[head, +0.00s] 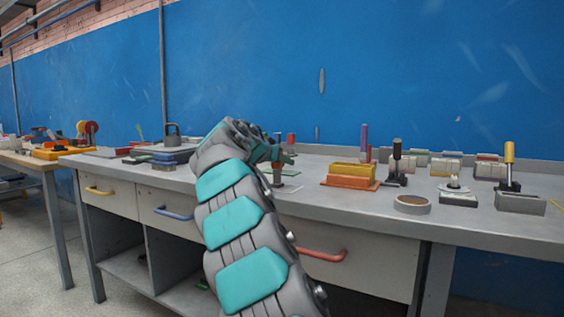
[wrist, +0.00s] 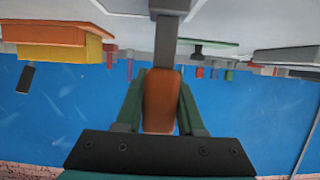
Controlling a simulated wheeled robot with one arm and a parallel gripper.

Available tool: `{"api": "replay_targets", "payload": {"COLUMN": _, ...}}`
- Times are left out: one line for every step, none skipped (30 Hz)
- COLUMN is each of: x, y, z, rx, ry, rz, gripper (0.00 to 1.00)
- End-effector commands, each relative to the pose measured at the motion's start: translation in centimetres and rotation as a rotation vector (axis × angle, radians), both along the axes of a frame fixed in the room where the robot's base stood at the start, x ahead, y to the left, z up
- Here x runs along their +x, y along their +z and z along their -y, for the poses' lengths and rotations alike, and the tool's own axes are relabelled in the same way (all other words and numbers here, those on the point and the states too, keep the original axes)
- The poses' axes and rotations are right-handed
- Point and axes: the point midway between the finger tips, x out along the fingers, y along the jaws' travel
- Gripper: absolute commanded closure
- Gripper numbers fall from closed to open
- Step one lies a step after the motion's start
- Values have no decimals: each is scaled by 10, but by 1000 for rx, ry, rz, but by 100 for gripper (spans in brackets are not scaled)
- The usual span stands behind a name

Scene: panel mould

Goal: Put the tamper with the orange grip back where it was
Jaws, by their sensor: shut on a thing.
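The tamper has an orange-brown grip (wrist: 162,100) and a grey shaft (wrist: 168,42). My gripper (wrist: 162,95) is shut on the grip, with one green finger on each side. In the head view my gripper (head: 276,157) is over the middle of the grey bench, and the tamper's grey lower part (head: 277,178) hangs upright below it. A pale patch (head: 287,188) lies on the bench by the tamper's foot. In the wrist view, which is upside down, the foot is at a dark-edged pale patch (wrist: 120,5). I cannot tell if the foot touches the bench.
An orange and yellow block (head: 350,175) stands right of the tamper, with a black-handled tool (head: 397,160) beyond it. A tape roll (head: 412,204) and a yellow-handled tool (head: 509,165) are further right. A grey weight (head: 172,137) stands left. A blue wall is behind.

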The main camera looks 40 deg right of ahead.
Motion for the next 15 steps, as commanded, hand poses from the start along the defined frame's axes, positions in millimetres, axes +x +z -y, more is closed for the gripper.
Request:
{"api": "replay_targets", "payload": {"x": 0, "y": 0, "z": 0, "rx": 0, "ry": 0, "rz": 0, "gripper": 59}}
{"api": "replay_targets", "payload": {"x": 0, "y": 0, "z": 0, "rx": 0, "ry": 0, "rz": 0, "gripper": 56}}
{"api": "replay_targets", "payload": {"x": 0, "y": 0, "z": 0, "rx": 0, "ry": 0, "rz": 0, "gripper": 52}}
{"api": "replay_targets", "payload": {"x": 0, "y": 0, "z": 0, "rx": 0, "ry": 0, "rz": 0, "gripper": 48}}
{"api": "replay_targets", "payload": {"x": 0, "y": 0, "z": 0, "rx": 0, "ry": 0, "rz": 0, "gripper": 45}}
{"api": "replay_targets", "payload": {"x": 0, "y": 0, "z": 0, "rx": 0, "ry": 0, "rz": 0, "gripper": 40}}
{"api": "replay_targets", "payload": {"x": 0, "y": 0, "z": 0, "rx": 0, "ry": 0, "rz": 0, "gripper": 37}}
{"api": "replay_targets", "payload": {"x": 0, "y": 0, "z": 0, "rx": 0, "ry": 0, "rz": 0, "gripper": 34}}
{"api": "replay_targets", "payload": {"x": 0, "y": 0, "z": 0, "rx": 0, "ry": 0, "rz": 0, "gripper": 33}}
{"api": "replay_targets", "payload": {"x": 0, "y": 0, "z": 0, "rx": 0, "ry": 0, "rz": 0, "gripper": 33}}
{"api": "replay_targets", "payload": {"x": 0, "y": 0, "z": 0, "rx": 0, "ry": 0, "rz": 0, "gripper": 33}}
{"api": "replay_targets", "payload": {"x": 0, "y": 0, "z": 0, "rx": 0, "ry": 0, "rz": 0, "gripper": 33}}
{"api": "replay_targets", "payload": {"x": 0, "y": 0, "z": 0, "rx": 0, "ry": 0, "rz": 0, "gripper": 33}}
{"api": "replay_targets", "payload": {"x": 0, "y": 0, "z": 0, "rx": 0, "ry": 0, "rz": 0, "gripper": 33}}
{"api": "replay_targets", "payload": {"x": 0, "y": 0, "z": 0, "rx": 0, "ry": 0, "rz": 0, "gripper": 33}}
